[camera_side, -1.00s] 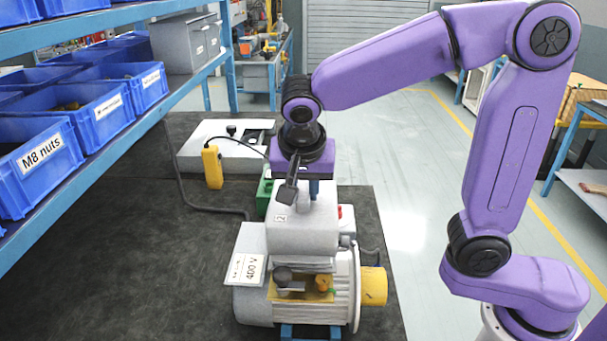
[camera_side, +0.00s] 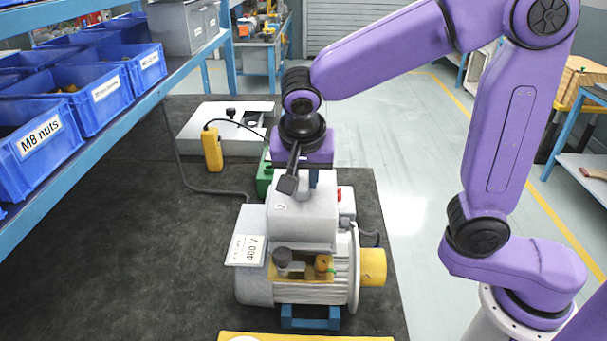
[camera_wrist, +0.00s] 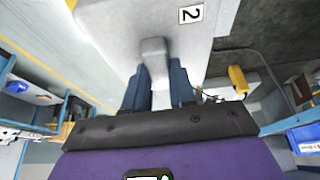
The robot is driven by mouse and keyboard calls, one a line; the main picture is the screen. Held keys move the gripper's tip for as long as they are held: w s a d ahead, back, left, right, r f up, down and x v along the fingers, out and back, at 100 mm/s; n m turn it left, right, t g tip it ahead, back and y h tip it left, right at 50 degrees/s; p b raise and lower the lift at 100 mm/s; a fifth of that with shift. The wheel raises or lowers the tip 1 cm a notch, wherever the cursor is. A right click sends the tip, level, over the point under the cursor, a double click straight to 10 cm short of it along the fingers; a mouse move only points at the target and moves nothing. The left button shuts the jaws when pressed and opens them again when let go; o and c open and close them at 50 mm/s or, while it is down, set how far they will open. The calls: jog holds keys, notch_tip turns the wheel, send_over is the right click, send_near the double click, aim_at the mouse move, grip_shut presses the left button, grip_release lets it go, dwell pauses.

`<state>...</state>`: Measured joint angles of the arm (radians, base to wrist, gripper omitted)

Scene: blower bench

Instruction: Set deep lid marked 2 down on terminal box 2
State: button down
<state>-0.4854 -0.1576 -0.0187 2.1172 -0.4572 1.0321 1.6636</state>
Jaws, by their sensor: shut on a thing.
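The deep lid (camera_side: 318,222) is a grey box-shaped cover with a small "2" mark. In the wrist view the lid (camera_wrist: 120,25) shows its "2" label and a raised grip. My gripper (camera_wrist: 157,85) is shut on that grip, fingers on both sides; in the side view my gripper (camera_side: 313,180) is above the lid. The lid looks roughly level, over the grey motor (camera_side: 255,288). The open terminal area (camera_side: 303,268), with a dark round part and yellow pieces, shows just below the lid's near edge. No number on the box is readable. Contact between lid and box cannot be told.
A "400 V" card (camera_side: 248,250) is left of the lid. A yellow shaft end (camera_side: 372,267) sticks out right. A green block (camera_side: 264,180) and yellow handheld unit (camera_side: 212,150) stand behind. Blue bins (camera_side: 37,150) line the left shelf. The dark bench (camera_side: 130,270) is clear at left.

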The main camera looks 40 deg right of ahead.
jog(key=shift+f, duration=0.85)
dwell(0.8)
jog(key=c, duration=0.8)
grip_release()
jog(key=shift+c, duration=0.2)
jog(key=shift+r, duration=0.1)
jog(key=v, duration=1.7)
jog(key=shift+s, duration=0.1)
jog(key=s+d+f+n+g+y, duration=0.3)
jog(key=s+d+f+n, duration=1.3)
jog(key=n, duration=0.5)
notch_tip(320, 180, down, 3)
jog(key=shift+s+r+n+y, duration=0.15)
jog(key=shift+s+n+y, duration=0.15)
jog(key=shift+s, duration=0.45)
